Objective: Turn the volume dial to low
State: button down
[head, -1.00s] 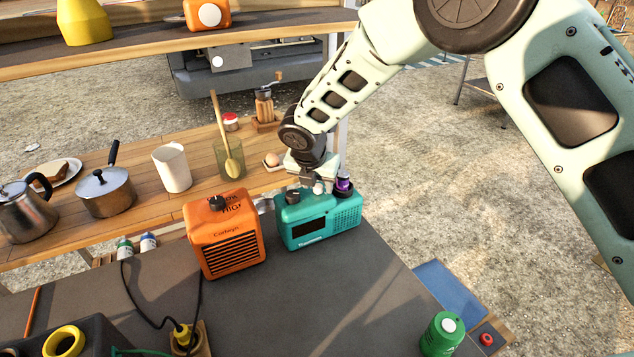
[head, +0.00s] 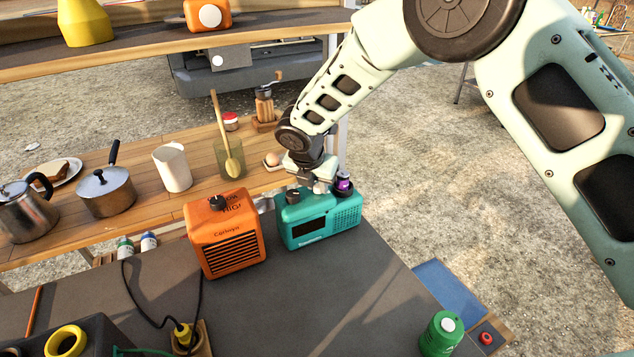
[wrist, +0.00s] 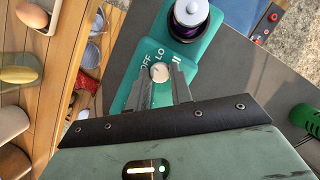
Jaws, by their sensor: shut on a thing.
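The teal radio (head: 318,228) stands on the dark tabletop, with a display and a grille on its front. Its small pale dial (wrist: 160,72) shows in the wrist view beside the printed words OFF and LO and a further, partly hidden mark. My gripper (wrist: 157,84) is over the radio's top with its two fingers closed on the dial's sides. In the head view my gripper (head: 319,186) hides most of the dial. I cannot tell exactly where the dial points.
A purple item with a dark base (head: 343,184) sits on the radio close to my gripper's right. A black knob (head: 292,196) is at its left. An orange heater (head: 226,238) stands left of the radio. A green canister (head: 441,335) stands front right. The tabletop before the radio is clear.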

jog(key=m, duration=0.2)
jog(key=m+g+h+p, duration=0.1)
jog(key=m, duration=0.2)
jog(key=shift+w+a+h, duration=0.15)
jog(key=shift+w+h, duration=0.05)
jog(key=shift+h, duration=0.1)
jog(key=m+g, duration=0.1)
jog(key=m, duration=0.1)
jog(key=m+g+h+p, duration=0.1)
jog(key=m, duration=0.2)
jog(key=shift+w+a+m, duration=0.1)
jog(key=shift+w+m, duration=0.05)
jog(key=shift+m, duration=0.15)
jog(key=c, duration=1.2)
grip_release()
jog(key=shift+c, duration=0.2)
